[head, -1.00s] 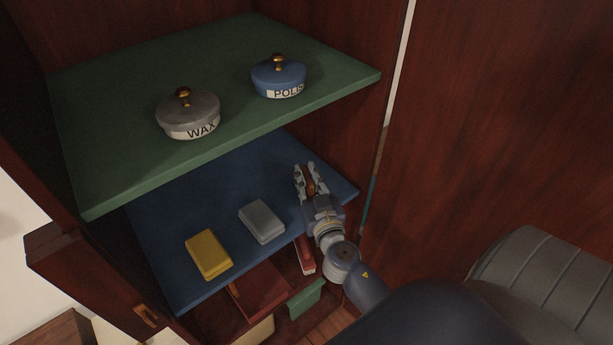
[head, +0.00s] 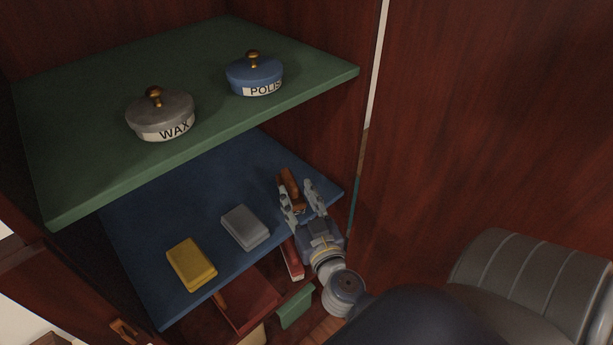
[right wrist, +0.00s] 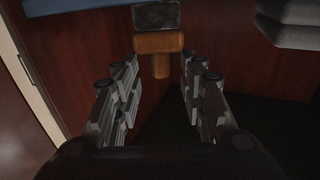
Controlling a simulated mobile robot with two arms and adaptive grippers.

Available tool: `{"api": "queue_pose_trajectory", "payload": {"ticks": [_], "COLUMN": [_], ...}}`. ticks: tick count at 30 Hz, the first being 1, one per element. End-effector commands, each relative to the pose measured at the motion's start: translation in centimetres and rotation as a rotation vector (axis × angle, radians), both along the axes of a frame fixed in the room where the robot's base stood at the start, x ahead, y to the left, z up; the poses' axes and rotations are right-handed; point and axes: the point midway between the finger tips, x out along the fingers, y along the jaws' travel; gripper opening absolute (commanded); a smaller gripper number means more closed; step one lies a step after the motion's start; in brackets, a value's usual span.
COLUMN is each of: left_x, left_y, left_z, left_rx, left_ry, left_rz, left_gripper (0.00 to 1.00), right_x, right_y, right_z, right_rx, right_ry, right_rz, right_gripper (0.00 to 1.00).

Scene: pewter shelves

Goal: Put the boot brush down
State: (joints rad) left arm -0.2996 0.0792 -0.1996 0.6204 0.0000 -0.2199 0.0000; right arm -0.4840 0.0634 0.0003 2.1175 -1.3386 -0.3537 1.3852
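In the right wrist view gaps show between the fingers (right wrist: 159,75) and the handle. My left gripper is out of view.
A grey block (head: 245,227) and a yellow block (head: 191,264) lie on the blue shelf left of the brush. The green shelf (head: 90,110) above holds a grey WAX tin (head: 162,117) and a blue POLISH tin (head: 254,77). A wooden cabinet wall stands close on the right.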

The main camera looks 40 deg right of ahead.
Motion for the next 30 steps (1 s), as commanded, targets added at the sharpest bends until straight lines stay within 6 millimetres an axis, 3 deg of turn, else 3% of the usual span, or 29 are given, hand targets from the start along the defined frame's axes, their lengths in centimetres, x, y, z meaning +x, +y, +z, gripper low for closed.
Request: {"api": "queue_pose_trajectory", "payload": {"ticks": [1,6,12,30], "left_x": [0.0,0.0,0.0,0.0], "left_y": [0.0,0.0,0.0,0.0], "left_z": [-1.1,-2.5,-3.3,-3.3], "left_rx": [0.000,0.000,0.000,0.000], "left_ry": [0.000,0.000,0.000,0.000], "left_rz": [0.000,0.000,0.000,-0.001], "left_gripper": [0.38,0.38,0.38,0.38], "right_x": [-1.1,-3.7,-5.3,-5.6], "right_y": [0.4,1.2,1.7,1.8], "right_z": [-0.7,-0.5,-0.2,0.1], "right_rx": [0.002,0.001,-0.001,-0.002], "right_ry": [0.002,0.001,-0.001,-0.002], "right_rz": [-0.001,0.000,0.000,0.000], "right_gripper": [0.38,0.38,0.38,0.38]}}
